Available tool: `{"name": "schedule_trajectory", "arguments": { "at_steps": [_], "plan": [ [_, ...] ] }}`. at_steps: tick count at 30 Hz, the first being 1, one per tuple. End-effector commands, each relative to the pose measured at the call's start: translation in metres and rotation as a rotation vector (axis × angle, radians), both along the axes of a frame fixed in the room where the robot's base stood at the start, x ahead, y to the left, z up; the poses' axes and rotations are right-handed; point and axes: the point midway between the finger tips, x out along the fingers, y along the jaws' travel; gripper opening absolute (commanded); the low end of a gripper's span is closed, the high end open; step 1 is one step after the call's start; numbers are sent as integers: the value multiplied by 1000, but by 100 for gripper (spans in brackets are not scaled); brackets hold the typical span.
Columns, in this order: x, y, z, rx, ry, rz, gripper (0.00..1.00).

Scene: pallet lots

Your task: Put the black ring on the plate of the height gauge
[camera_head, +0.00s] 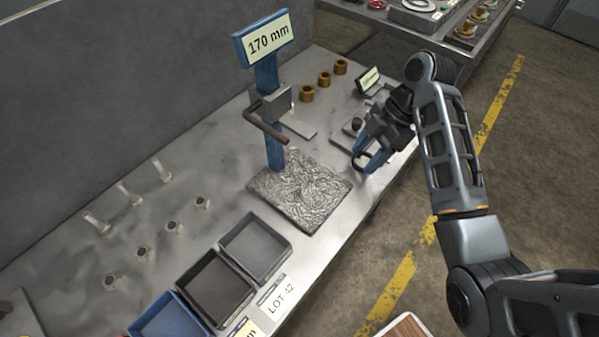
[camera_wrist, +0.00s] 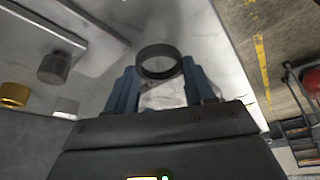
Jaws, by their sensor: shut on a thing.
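The black ring (camera_head: 355,161) is held between the blue fingers of my gripper (camera_head: 367,160), which is shut on it. In the wrist view the ring (camera_wrist: 159,74) sits at the tips of the fingers (camera_wrist: 160,84), its opening visible. The height gauge is a blue post (camera_head: 272,145) with a "170 mm" sign (camera_head: 268,38) and a dark side arm (camera_head: 266,125). Its plate (camera_head: 300,192) is a rough, mottled grey slab at the post's foot, with nothing on it. My gripper is to the right of the plate, apart from it, near the table's right edge.
A stand with a black knob (camera_head: 356,124) and a small sign (camera_head: 370,80) is beside my gripper. Several brass pieces (camera_head: 324,79) stand behind. Trays (camera_head: 256,247) and several metal bolts and nuts lie front left. Another table (camera_head: 440,35) stands at the back.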

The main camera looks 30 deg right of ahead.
Motion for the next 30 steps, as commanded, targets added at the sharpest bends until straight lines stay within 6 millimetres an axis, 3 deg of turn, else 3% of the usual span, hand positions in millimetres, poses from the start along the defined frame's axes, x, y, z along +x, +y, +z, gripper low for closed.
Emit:
{"name": "schedule_trajectory", "arguments": {
  "at_steps": [6, 12, 20, 30],
  "plan": [
    [13, 55, -5, -1, -2, 8, 25],
    [22, 93, -1, 0, -1, 5, 25],
    [26, 110, 0, 0, 0, 2, 25],
    [35, 150, -1, 1, 3, -1, 25]
  ]
}}
